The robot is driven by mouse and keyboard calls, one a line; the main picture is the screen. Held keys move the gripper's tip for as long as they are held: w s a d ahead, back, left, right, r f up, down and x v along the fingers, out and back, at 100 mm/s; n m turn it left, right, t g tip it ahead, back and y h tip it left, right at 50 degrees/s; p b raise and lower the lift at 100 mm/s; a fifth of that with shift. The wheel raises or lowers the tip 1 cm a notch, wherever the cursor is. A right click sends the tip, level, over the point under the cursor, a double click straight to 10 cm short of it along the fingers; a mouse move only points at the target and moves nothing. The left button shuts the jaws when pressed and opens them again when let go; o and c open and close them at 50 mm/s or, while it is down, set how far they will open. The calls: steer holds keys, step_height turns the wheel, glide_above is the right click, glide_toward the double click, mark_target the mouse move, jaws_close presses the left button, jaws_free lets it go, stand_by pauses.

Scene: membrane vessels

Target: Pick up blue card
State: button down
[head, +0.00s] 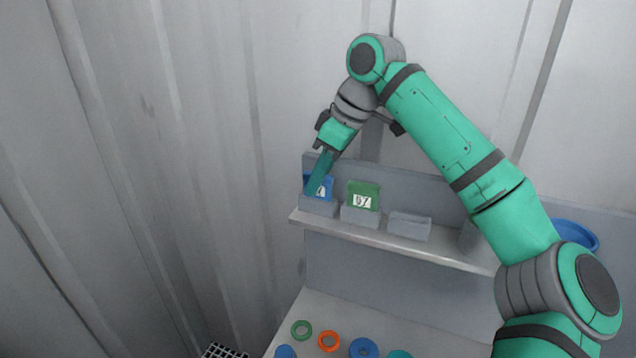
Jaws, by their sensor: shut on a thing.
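The blue card (326,181) stands upright in the leftmost grey holder (318,207) on the shelf, with a white label partly visible. My gripper (319,178) reaches down from above and is shut on the blue card.
A green card (364,190) with a white label stands in the holder just right. An empty grey holder (409,226) is further right on the shelf (440,252). Below, coloured rings, including an orange ring (328,341), lie on the counter. A blue round dish (577,235) is at right.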

steer(key=shift+r, duration=0.6)
steer(key=s+d+r, duration=0.2)
steer(key=s+r, duration=0.9)
steer(key=s, duration=0.2)
steer(key=shift+s+r, duration=0.3)
steer(key=shift+s, duration=0.1)
steer(key=shift+s, duration=0.1)
